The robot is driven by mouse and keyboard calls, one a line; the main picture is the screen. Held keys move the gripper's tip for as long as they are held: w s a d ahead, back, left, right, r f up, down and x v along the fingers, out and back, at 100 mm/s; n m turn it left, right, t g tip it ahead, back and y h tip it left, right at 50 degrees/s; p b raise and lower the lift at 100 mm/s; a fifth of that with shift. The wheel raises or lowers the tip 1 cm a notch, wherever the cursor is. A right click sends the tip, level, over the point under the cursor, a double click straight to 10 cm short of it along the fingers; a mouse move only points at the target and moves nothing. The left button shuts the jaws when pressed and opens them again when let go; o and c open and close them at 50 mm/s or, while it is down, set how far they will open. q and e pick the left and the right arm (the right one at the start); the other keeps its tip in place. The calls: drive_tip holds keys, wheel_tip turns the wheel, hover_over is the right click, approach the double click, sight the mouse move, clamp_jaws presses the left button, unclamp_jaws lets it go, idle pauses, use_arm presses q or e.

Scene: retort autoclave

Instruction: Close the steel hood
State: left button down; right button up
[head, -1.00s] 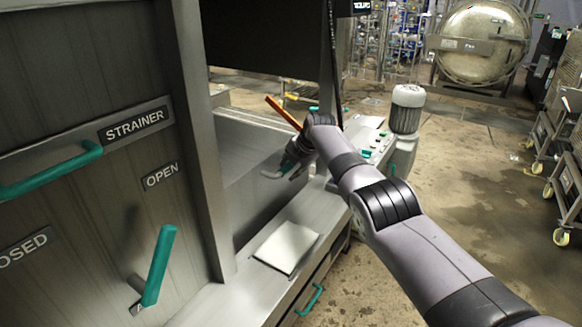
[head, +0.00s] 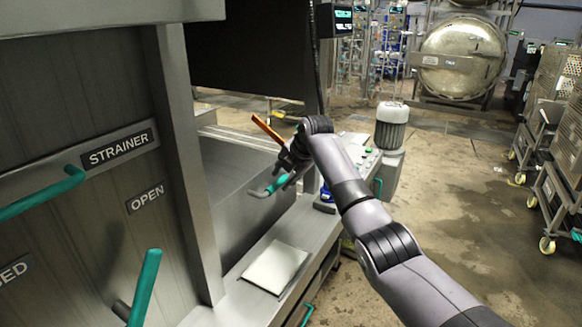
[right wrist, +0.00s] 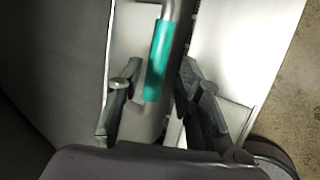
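A teal-gripped handle (head: 268,188) sits beside a large grey steel surface (head: 232,175) left of my right gripper; I cannot tell for sure that this surface is the steel hood. My right gripper (head: 288,168) is at the handle. In the right wrist view the teal handle (right wrist: 158,62) stands between the two spread fingers of the right gripper (right wrist: 160,78), with gaps on both sides. That gripper is open and not clamped on it. My left gripper is not in view.
A steel cabinet front with a STRAINER label (head: 118,148) and teal levers (head: 144,288) stands at the left. A pale flat pad (head: 275,267) lies on the steel ledge. A grey motor (head: 391,125) stands behind my right arm. Wheeled racks (head: 553,190) line the right; open floor lies between.

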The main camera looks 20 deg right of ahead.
drive_tip(key=v, duration=0.5)
drive_tip(key=shift+s+r, duration=0.15)
drive_tip(key=shift+r, duration=0.1)
